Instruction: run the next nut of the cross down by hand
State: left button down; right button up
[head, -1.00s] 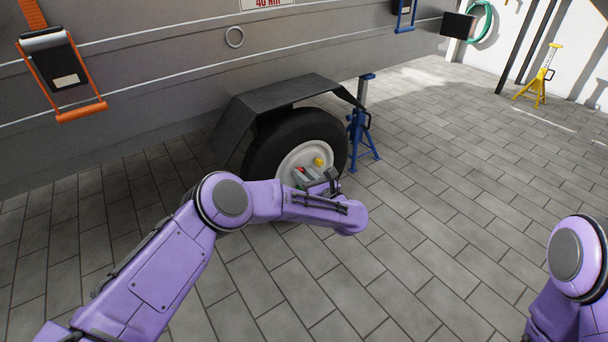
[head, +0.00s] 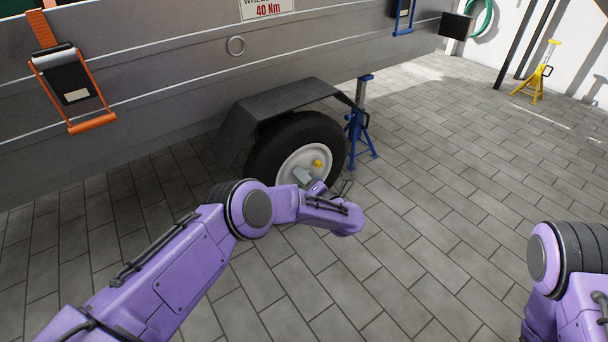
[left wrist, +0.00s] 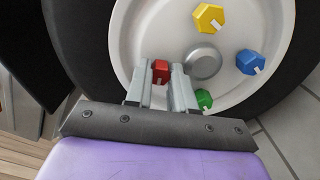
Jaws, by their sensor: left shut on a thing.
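The trailer wheel has a white rim (head: 292,160) and a black tyre (head: 262,158). In the left wrist view a red nut (left wrist: 160,71) sits between the two fingers of my left gripper (left wrist: 161,70), which is shut on it at the rim. A yellow nut (left wrist: 208,17), a blue nut (left wrist: 249,62) and a green nut (left wrist: 204,99) sit around the grey hub cap (left wrist: 202,63); the green one is partly behind a finger. In the head view my left gripper (head: 303,177) is at the wheel face and hides the red nut. My right gripper is out of view.
A dark fender (head: 280,98) overhangs the wheel. A blue jack stand (head: 358,138) stands just right of the tyre. A yellow stand (head: 540,75) is far off at the back right. The paved floor (head: 440,180) right of the wheel is clear.

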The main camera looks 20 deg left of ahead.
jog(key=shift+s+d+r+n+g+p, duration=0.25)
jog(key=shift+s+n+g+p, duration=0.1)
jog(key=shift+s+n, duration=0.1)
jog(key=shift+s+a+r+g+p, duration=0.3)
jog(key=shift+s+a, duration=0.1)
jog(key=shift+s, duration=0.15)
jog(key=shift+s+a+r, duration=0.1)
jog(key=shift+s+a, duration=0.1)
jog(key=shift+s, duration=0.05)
pick_arm(q)
jog(key=m, duration=1.4)
jog(key=shift+s+f+m+g, duration=0.1)
jog(key=shift+s+m+g, duration=0.05)
jog(key=shift+m+g, duration=0.15)
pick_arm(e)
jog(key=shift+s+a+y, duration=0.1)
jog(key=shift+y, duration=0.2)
pick_arm(q)
jog(key=c, duration=1)
grip_release()
jog(key=shift+a, duration=0.1)
jog(key=shift+o, duration=0.2)
